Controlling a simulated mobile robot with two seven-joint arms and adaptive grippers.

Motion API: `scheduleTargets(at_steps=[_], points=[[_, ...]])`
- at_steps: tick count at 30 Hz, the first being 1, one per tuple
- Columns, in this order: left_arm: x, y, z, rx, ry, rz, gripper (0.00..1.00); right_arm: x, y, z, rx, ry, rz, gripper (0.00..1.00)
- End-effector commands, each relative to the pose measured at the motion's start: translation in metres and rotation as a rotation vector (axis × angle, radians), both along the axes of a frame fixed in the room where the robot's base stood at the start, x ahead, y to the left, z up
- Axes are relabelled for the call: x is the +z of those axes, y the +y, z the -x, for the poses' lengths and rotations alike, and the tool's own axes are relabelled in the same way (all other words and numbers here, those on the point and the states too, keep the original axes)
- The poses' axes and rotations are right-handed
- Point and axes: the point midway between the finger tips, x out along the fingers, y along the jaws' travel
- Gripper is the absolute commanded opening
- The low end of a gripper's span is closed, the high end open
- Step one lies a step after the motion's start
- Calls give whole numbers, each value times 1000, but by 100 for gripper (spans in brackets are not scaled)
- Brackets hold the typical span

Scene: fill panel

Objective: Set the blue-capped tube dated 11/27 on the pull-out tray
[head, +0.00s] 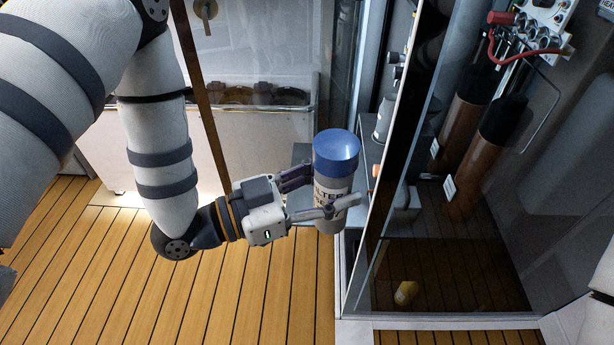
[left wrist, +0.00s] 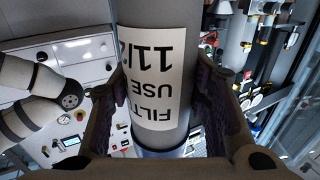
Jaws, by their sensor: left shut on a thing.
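The blue-capped tube (head: 335,165) is upright in the middle of the head view, grey with a white label. In the left wrist view the tube (left wrist: 160,75) shows its label upside down; "FILT", "USE" and "11/2" can be read, and the last digit is cut off. My left gripper (head: 330,190) is shut on the tube's body below the cap, holding it in the air. A grey shelf-like surface (head: 370,157) shows partly behind the tube; I cannot tell if it is the pull-out tray. My right gripper is not in view.
A glass-fronted cabinet with a dark frame edge (head: 395,130) stands just right of the tube. Inside are two brown cylinders (head: 490,135) and a small yellow object (head: 406,292) on its floor. The wooden floor (head: 190,300) is clear at the lower left.

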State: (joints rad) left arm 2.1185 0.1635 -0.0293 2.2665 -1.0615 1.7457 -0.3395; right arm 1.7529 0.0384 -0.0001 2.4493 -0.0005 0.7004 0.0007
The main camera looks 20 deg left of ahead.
Motion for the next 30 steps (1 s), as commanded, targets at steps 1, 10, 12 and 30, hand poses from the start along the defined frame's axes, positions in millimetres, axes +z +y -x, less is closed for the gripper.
scheduleTargets(at_steps=[1,10,12,30], points=[[-52,6,-6,39,67,-2,4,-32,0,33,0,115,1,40],[-95,68,-66,377,42,3,4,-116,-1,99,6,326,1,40],[-90,79,-73,429,38,4,4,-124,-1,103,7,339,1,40],[-131,87,-177,476,33,4,4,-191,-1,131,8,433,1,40]])
